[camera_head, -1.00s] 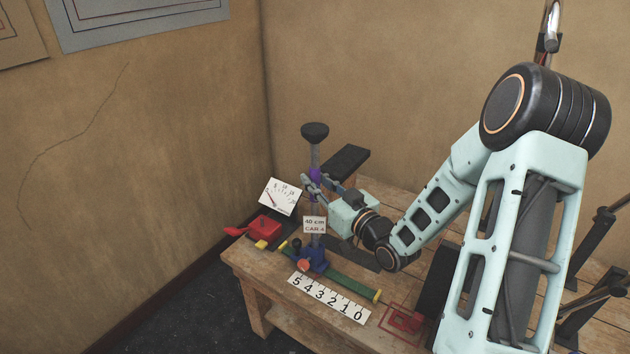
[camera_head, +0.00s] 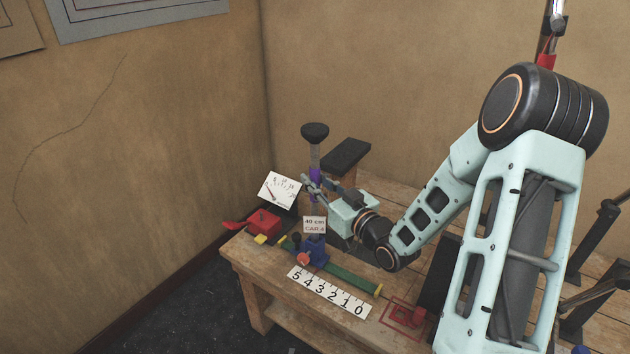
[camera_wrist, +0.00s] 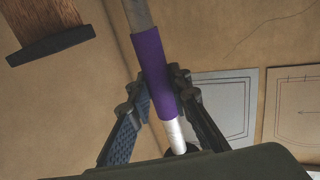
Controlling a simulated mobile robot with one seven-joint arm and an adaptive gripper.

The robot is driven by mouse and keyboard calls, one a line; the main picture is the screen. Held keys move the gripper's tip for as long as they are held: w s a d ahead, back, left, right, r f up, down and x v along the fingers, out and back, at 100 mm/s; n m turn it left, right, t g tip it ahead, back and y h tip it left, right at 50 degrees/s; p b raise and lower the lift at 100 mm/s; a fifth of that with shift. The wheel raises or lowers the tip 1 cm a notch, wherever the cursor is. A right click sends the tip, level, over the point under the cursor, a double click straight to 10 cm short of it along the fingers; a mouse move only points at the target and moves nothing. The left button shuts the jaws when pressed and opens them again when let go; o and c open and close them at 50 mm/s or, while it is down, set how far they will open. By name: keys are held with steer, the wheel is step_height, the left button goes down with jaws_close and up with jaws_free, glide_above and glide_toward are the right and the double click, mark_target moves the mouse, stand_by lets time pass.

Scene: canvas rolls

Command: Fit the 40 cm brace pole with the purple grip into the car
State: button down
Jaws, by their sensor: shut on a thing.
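The brace pole (camera_head: 315,157) stands about upright, with a dark round cap on top and a purple grip (camera_head: 316,175). My gripper (camera_head: 313,184) is shut on the pole at the purple grip. In the wrist view, the fingers of my gripper (camera_wrist: 163,92) close on both sides of the purple grip (camera_wrist: 152,62). The blue car (camera_head: 312,252) sits on a green rail below the pole, with an orange-red knob. A "40 cm CAR 4" label (camera_head: 314,225) hides part of the line between pole and car, so I cannot tell whether they touch.
A number strip (camera_head: 329,292) reading 5 to 0 lies along the green rail (camera_head: 352,280). A red box (camera_head: 263,221) with a lever and a white dial card (camera_head: 279,190) stand left. A black-topped post (camera_head: 344,154) stands behind. The wooden bench (camera_head: 262,290) meets walls behind.

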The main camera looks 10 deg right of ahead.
steer(key=shift+f+b, duration=0.6)
steer(key=shift+f, duration=0.1)
steer(key=c, duration=1.7)
jaws_free()
steer(key=v, duration=1.2)
steer(key=shift+s, duration=0.1)
